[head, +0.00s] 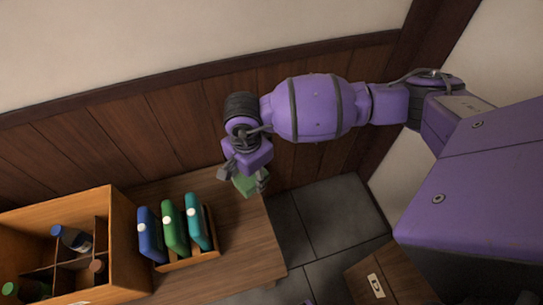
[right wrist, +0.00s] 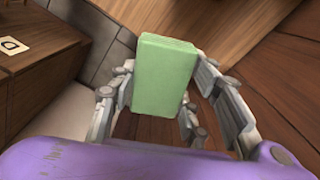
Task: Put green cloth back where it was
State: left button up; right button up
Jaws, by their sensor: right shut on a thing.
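A light green block-shaped folded cloth (right wrist: 164,75) is held between the fingers of my right gripper (right wrist: 160,100) in the right wrist view. In the head view the green cloth (head: 244,184) shows partly below my right gripper (head: 243,180), over the right end of the wooden table (head: 235,245). The gripper hides part of the cloth there. I cannot tell its exact height above the table. My left gripper is not in view.
A wooden crate (head: 122,215) with divided compartments holds several bottles at the left. Beside it a small rack (head: 190,262) holds blue, green and teal flat cases upright. The table's right part is bare. A wooden box with a label (head: 385,280) stands at the lower right.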

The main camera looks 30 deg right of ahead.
jog(key=w+f+m+b, duration=0.4)
jog(key=f+m+b, duration=0.1)
jog(key=m, duration=0.1)
jog(key=w+a+f+m+b, duration=0.1)
jog(key=w+f+m+b, duration=0.4)
jog(key=f+m, duration=0.1)
jog(key=w+a+f+m+b, duration=0.1)
jog(key=w+f+m+b, duration=0.3)
jog(key=f+m+b, duration=0.1)
jog(key=shift+w+a+f+m, duration=0.1)
jog(key=shift+w+f+m, duration=0.2)
jog(key=shift+m, duration=0.5)
notch_tip(320, 180, down, 5)
jog(key=shift+w+f+b, duration=0.1)
jog(key=shift+f+b, duration=0.1)
jog(key=shift+b, duration=0.75)
jog(key=shift+r, duration=0.1)
jog(key=o, duration=1.1)
